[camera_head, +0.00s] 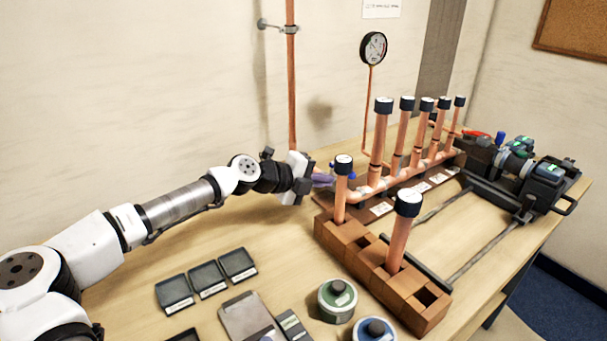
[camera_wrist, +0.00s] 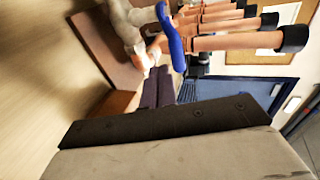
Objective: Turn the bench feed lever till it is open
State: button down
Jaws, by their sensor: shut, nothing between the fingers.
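The blue lever (camera_wrist: 172,40) sits on a pale valve body at the near end of the copper manifold (camera_head: 400,176). In the head view only small blue bits of it (camera_head: 351,176) show, beside my gripper and behind a capped copper pipe. My gripper (camera_head: 323,180) is shut and empty, at the left end of the manifold. Its purple fingers also show in the wrist view (camera_wrist: 158,86), with their tips close to the lever's lower end. I cannot tell whether they touch it.
A brown block rack (camera_head: 362,253) holding capped copper pipes stands just right of my gripper. Several upright capped pipes rise from the manifold. A pressure gauge (camera_head: 373,48) stands behind. Black trays (camera_head: 207,279) and round tins (camera_head: 337,300) lie in front.

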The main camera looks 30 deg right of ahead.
jog(key=shift+w+d+r+p, duration=0.1)
jog(key=shift+d+r+p, duration=0.1)
jog(key=shift+d, duration=0.5)
jog(key=shift+d+r+p, duration=0.15)
jog(key=shift+d, duration=0.55)
jog(key=shift+d, duration=0.1)
jog(key=shift+d+r, duration=0.2)
jog(key=shift+d, duration=0.35)
jog(key=shift+s, duration=0.2)
